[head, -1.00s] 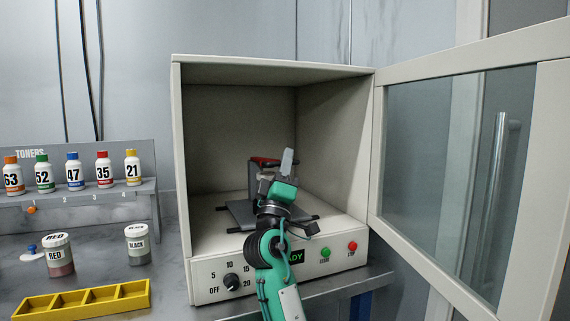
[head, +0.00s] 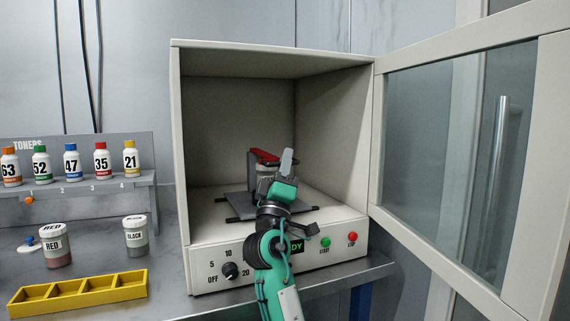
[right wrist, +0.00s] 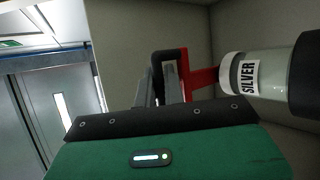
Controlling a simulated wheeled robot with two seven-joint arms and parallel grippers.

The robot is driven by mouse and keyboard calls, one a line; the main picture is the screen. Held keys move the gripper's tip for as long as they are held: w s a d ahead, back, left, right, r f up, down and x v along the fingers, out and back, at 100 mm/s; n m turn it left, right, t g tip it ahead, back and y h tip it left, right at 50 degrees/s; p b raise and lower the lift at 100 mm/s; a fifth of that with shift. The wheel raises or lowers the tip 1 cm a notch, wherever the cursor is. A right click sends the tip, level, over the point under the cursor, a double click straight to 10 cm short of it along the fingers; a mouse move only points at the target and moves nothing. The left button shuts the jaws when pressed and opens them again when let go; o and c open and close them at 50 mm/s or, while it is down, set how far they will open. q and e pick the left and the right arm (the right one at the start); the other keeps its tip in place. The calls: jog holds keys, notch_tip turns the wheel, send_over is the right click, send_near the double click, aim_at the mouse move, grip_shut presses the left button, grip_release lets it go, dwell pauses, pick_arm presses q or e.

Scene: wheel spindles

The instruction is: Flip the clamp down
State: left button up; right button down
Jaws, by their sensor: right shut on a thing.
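The clamp (head: 264,156) has a red arm and stands on a grey plate (head: 240,204) inside the open cabinet. In the right wrist view its red arm (right wrist: 203,78) runs from a black handle loop toward a jar labelled SILVER (right wrist: 246,78). The jar appears sideways there; in the head view it is mostly hidden. My right gripper (right wrist: 158,82) is shut on the clamp's black handle. In the head view my right gripper (head: 284,168) covers part of the clamp. My left gripper is not in view.
The cabinet (head: 177,150) encloses the clamp with walls and a roof. Its glazed door (head: 450,160) stands open at the right. A knob (head: 230,270) and buttons line the front panel. Toner bottles (head: 71,163), jars (head: 55,245) and a yellow tray (head: 78,292) stand at the left.

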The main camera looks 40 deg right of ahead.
jog(key=c, duration=1.8)
grip_release()
jog(key=shift+s+r, duration=0.1)
jog(key=shift+o, duration=0.2)
